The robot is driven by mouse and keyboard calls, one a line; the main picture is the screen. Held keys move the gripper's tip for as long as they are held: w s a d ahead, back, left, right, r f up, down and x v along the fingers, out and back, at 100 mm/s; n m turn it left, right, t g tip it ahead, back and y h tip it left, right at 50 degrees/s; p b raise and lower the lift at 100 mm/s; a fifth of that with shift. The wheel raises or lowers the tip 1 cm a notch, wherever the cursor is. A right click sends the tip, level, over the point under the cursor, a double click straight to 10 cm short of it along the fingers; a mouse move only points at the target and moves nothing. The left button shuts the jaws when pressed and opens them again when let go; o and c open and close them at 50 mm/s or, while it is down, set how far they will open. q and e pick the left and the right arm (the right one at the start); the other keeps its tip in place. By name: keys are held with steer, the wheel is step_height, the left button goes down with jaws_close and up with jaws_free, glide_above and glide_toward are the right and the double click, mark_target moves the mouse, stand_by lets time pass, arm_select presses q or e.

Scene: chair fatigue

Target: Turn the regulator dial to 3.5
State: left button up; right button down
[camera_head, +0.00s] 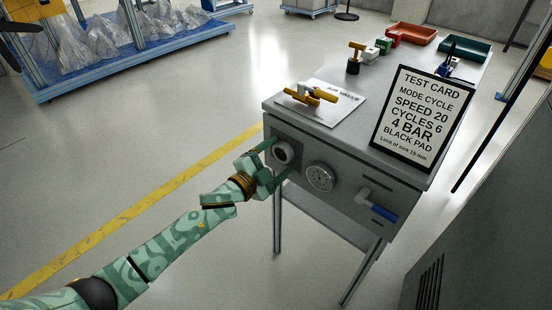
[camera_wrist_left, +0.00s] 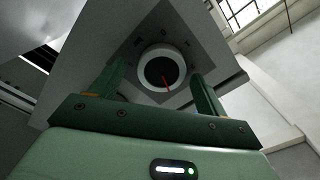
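The regulator dial (camera_head: 283,152) is a round knob with a white rim and dark face on the front panel of the grey bench. In the left wrist view the dial (camera_wrist_left: 161,70) shows a red pointer aimed down and slightly right; its scale marks are too small to read. My left gripper (camera_head: 281,157) is at the dial, its two green fingers on either side of it. In the left wrist view the fingers (camera_wrist_left: 158,85) are spread, with visible space between them and the dial. My right gripper is not in view.
A round gauge (camera_head: 320,177) sits right of the dial, then a valve with a blue handle (camera_head: 383,210). On the bench top are a test card (camera_head: 421,115) reading 4 BAR, an air valve sheet (camera_head: 340,112) with brass fittings, and red (camera_head: 411,34) and green (camera_head: 464,50) trays.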

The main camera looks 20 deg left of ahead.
arm_select(q)
steer(key=shift+s, duration=0.15)
steer(key=p+v, duration=0.6)
steer(key=v, duration=1)
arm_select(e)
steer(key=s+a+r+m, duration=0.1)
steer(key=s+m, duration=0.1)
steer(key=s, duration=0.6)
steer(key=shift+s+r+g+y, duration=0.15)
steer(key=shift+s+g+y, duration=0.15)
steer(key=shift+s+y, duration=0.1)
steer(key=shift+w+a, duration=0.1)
